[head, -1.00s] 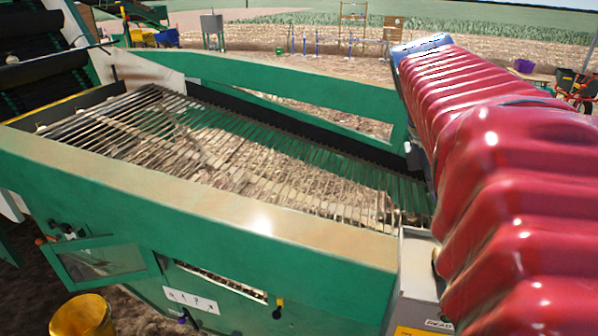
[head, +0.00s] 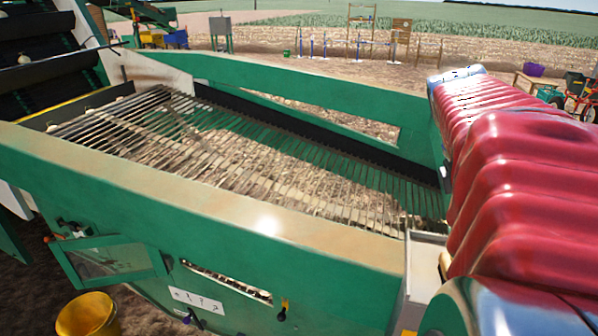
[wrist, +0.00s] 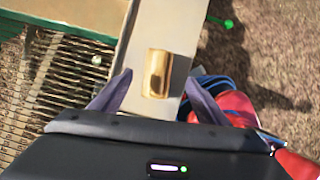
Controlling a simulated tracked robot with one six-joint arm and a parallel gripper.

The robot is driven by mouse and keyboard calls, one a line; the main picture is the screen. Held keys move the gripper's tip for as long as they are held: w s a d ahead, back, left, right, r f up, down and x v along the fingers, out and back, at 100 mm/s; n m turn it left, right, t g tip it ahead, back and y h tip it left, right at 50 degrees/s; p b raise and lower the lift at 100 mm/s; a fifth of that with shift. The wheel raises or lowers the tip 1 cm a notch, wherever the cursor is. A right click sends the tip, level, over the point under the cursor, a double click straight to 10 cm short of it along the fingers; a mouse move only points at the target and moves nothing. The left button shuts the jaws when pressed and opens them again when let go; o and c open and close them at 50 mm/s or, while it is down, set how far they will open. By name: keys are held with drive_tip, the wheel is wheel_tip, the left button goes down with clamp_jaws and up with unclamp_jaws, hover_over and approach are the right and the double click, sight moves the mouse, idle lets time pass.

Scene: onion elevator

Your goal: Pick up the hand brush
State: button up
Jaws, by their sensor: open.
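The hand brush appears to be the small tan-gold block (wrist: 158,68) lying on a pale grey ledge (wrist: 146,28) in the wrist view. Its bristles cannot be made out. My gripper (wrist: 158,84) is open, with one dark finger on each side of the block and space between. I cannot tell how far above it the fingers are. In the head view my red-sleeved arm covers the right side and hides the gripper; a small tan patch at the arm's edge may be the brush.
The green machine frame (head: 215,215) with its slatted rod conveyor (head: 250,165) fills the middle and left. A yellow bucket (head: 88,315) stands on the ground at lower left. Blue-and-red items (wrist: 235,105) lie right of the ledge in the wrist view.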

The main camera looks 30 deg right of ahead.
drive_tip(key=shift+x, duration=1.85)
drive_tip(key=shift+x, duration=2.65)
drive_tip(key=shift+d+r, duration=0.1)
drive_tip(key=shift+d, duration=0.05)
drive_tip(key=shift+c, duration=0.4)
drive_tip(key=shift+w, duration=0.1)
drive_tip(key=c, duration=1.2)
